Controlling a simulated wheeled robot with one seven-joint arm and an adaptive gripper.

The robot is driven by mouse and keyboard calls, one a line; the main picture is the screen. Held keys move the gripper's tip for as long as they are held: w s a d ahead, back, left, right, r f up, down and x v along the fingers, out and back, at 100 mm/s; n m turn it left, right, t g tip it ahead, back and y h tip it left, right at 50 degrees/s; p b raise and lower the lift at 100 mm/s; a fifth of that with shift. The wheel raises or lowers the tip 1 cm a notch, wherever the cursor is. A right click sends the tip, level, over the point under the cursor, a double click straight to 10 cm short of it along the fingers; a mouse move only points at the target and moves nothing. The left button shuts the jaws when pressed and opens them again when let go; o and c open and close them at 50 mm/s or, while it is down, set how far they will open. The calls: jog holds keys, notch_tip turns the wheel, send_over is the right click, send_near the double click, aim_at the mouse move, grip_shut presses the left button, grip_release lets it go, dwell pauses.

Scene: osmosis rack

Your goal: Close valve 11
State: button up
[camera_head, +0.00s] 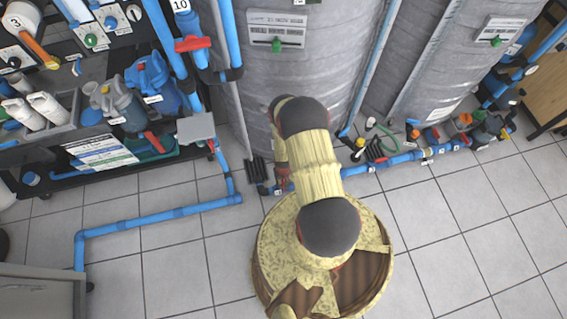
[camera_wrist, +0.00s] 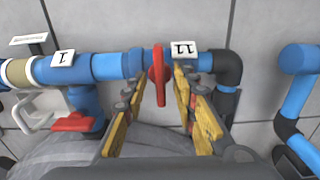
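Valve 11 shows in the wrist view as a red handle (camera_wrist: 158,68) on a blue horizontal pipe, beside a white tag reading 11 (camera_wrist: 184,49). The handle stands up and down in the picture, across the line of the pipe. My gripper (camera_wrist: 160,88) is open, with one yellow-padded finger on each side of the handle. There are visible gaps between handle and fingers, and nothing is held. In the head view my arm reaches down to the low pipe at the foot of the grey tank, and hides most of the valve area.
A second red handle (camera_wrist: 75,122) sits below the tag reading 1 (camera_wrist: 62,59), left of my gripper. A black elbow (camera_wrist: 229,68) ends the pipe at right. Grey tanks (camera_head: 330,75) stand behind my arm. The tiled floor (camera_head: 455,225) at right is clear.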

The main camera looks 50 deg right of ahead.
aim_at(283, 183)
notch_tip(283, 183, up, 12)
dwell(1.0)
dwell(0.4)
jog(key=s+a+r+g+y, duration=0.25)
jog(key=s+a, duration=0.25)
jog(key=s, duration=0.3)
jog(key=w+a+r+n+p, duration=0.1)
jog(key=w+r, duration=0.1)
jog(key=r, duration=1.3)
jog(key=w+a+r+h+p, duration=0.1)
jog(key=w+a+r, duration=0.15)
jog(key=r, duration=1.15)
jog(key=w+a+r+n+p, duration=0.1)
jog(key=w+r, duration=0.2)
jog(key=r, duration=1.2)
jog(key=s+a+r+n+t+p, duration=0.1)
jog(key=a+r, duration=0.3)
jog(key=r, duration=0.8)
jog(key=s+a+r+n+t+h+p, duration=0.1)
jog(key=s+a+r+t, duration=0.3)
jog(key=r, duration=0.9)
jog(key=s+a+r+n+t+p, duration=0.2)
jog(key=a+r, duration=0.3)
jog(key=r, duration=0.7)
jog(key=shift+s+a+r+t, duration=0.15)
jog(key=shift+r+t, duration=0.1)
jog(key=shift+t, duration=0.3)
